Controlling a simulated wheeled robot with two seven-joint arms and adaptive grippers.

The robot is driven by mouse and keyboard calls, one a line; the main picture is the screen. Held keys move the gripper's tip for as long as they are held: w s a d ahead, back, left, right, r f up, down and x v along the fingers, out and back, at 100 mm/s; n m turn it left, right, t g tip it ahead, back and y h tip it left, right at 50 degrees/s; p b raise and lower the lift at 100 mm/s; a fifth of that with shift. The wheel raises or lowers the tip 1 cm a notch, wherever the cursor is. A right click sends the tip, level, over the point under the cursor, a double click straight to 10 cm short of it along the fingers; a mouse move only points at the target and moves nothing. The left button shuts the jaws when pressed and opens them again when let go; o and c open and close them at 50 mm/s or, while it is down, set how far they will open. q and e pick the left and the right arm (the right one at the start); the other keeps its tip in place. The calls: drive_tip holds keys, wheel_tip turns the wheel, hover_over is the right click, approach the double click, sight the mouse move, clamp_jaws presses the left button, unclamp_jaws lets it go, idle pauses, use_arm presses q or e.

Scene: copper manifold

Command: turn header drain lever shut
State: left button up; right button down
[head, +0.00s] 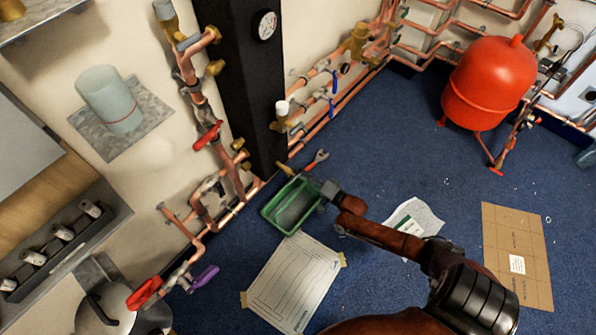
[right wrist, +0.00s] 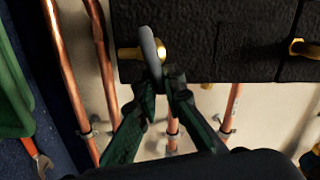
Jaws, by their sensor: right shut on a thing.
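The header drain lever (right wrist: 149,46) is a grey handle in the right wrist view, on a brass valve (right wrist: 129,54) at the black header's edge. It runs up and down the picture, across the brass stub. My right gripper (right wrist: 161,80) is shut on its lower end, with dark green fingers on both sides. In the head view my right gripper (head: 306,180) is at the foot of the black header (head: 247,85), above the green tray; the lever is too small to make out there. My left gripper is not in view.
The green tray (head: 275,215) stands on the blue floor below the header, with a red wrench (head: 318,158) beside it. Copper pipes (right wrist: 103,62) run close to my fingers. A red vessel (head: 490,80) stands back right. A paper sheet (head: 295,283) lies on the floor.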

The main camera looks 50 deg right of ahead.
drive_tip(key=shift+f+m, duration=0.35)
drive_tip(key=shift+m, duration=0.35)
drive_tip(key=shift+f+m+b, duration=0.1)
drive_tip(key=shift+m+b, duration=0.2)
drive_tip(key=shift+m, duration=0.3)
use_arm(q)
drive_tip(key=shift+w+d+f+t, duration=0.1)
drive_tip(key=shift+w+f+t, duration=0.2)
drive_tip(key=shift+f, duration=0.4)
use_arm(e)
drive_tip(key=shift+m, duration=0.3)
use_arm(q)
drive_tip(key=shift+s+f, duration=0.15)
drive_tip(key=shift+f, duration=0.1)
use_arm(e)
drive_tip(key=shift+f, duration=0.1)
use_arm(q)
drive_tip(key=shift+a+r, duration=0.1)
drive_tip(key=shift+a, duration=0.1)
use_arm(e)
drive_tip(key=shift+s, duration=0.1)
drive_tip(key=c, duration=2)
unclamp_jaws()
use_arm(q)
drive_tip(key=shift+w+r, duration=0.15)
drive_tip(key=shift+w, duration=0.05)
